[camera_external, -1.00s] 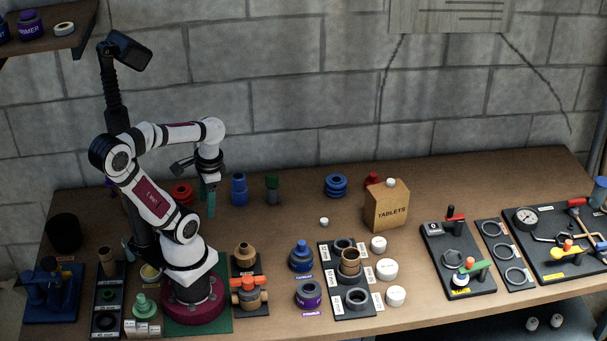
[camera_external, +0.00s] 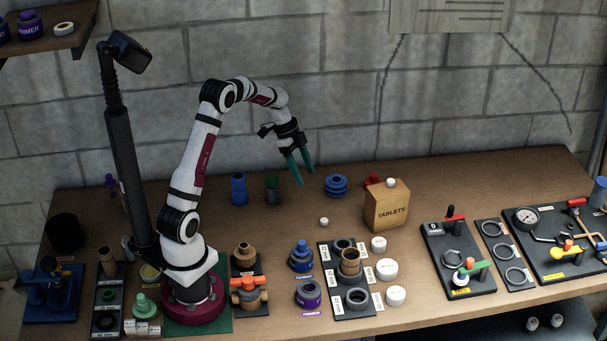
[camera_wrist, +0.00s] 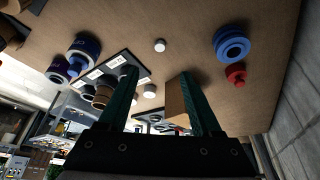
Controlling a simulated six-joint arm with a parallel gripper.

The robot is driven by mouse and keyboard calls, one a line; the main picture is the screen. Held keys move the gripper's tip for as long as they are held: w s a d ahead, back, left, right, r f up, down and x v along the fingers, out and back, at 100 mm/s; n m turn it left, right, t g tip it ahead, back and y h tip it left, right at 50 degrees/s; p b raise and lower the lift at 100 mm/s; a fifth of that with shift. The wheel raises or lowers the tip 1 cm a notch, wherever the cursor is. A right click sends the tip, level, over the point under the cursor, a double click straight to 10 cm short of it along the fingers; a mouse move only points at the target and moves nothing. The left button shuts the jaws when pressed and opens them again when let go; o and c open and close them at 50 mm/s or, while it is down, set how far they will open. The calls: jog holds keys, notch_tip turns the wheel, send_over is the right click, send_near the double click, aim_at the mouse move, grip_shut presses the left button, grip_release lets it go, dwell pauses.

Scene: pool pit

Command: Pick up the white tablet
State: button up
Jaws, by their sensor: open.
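A small white tablet (camera_external: 324,222) lies alone on the brown bench, left of the cardboard box marked TABLETS. It also shows in the wrist view as a small white disc (camera_wrist: 160,45), between and beyond my fingertips. My gripper (camera_external: 305,176) has two teal fingers pointing down. It is in the air above the bench, up and slightly left of the tablet. In the wrist view the fingers (camera_wrist: 158,73) are apart with nothing between them. The TABLETS box (camera_external: 386,208) stands upright with a small white piece on top.
Blue stacked rings (camera_external: 336,185) and a red part (camera_external: 372,181) stand at the back. Several white round caps (camera_external: 387,269) sit beside a dark tray (camera_external: 369,309) holding pipe fittings. A blue cylinder (camera_external: 239,190) stands at the back left. Bare bench surrounds the tablet.

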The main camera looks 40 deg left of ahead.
aim_at(323, 220)
jog(key=x, duration=1.5)
jog(key=shift+f, duration=0.2)
grip_shut()
